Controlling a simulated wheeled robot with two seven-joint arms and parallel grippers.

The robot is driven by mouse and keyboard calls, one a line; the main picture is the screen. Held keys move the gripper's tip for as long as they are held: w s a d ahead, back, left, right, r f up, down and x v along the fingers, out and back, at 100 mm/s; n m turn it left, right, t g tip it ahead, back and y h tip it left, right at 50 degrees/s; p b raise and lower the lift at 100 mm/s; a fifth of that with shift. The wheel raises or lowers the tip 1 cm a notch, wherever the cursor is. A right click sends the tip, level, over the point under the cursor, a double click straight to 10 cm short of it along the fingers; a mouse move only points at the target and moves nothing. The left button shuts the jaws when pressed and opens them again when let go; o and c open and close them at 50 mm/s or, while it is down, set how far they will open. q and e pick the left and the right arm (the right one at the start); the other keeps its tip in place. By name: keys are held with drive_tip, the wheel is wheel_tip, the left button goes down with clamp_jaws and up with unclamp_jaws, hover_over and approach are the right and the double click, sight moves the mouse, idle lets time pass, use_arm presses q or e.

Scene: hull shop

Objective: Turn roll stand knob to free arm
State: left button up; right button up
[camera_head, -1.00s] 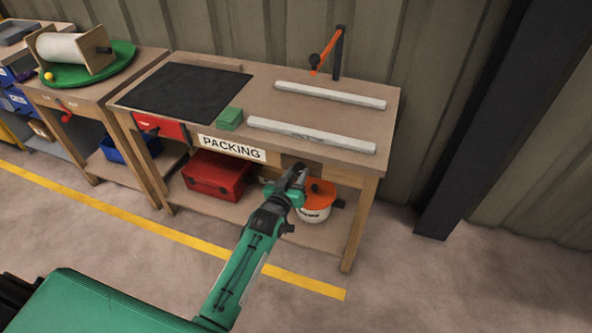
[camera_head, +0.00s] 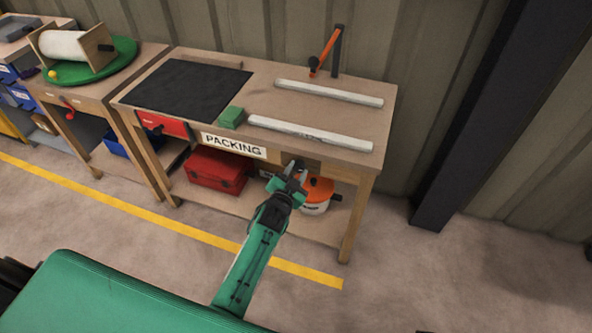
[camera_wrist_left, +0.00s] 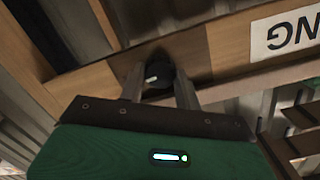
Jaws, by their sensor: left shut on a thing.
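My left gripper (camera_head: 294,170) is at the front edge of the packing bench (camera_head: 330,119), below its top. It is shut on a dark round knob (camera_wrist_left: 154,72) with a white mark, on the bench's wooden front board; the knob sits between the two fingers in the left wrist view. In the head view the gripper largely hides this knob. The roll stand (camera_head: 97,47), with a white roll between wooden ends and a black knob on its right side, stands on a green round board at the far left, away from the gripper. My right gripper is not in view.
An orange arm (camera_head: 327,52) on a dark post stands at the bench's back. Two pale bars (camera_head: 310,133) and a green block (camera_head: 231,117) lie on top. A red toolbox (camera_head: 216,170) and an orange-lidded tub (camera_head: 317,195) are below. A dark column (camera_head: 470,120) stands right.

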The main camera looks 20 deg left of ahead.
use_arm(q)
drive_tip(key=shift+m, duration=0.5)
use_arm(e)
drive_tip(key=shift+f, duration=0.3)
use_arm(q)
drive_tip(key=o, duration=1)
drive_tip(key=s, duration=0.9)
drive_tip(key=s+r+p, duration=0.1)
drive_tip(key=s, duration=0.3)
drive_tip(key=shift+s+a, duration=0.2)
drive_tip(key=shift+s, duration=0.2)
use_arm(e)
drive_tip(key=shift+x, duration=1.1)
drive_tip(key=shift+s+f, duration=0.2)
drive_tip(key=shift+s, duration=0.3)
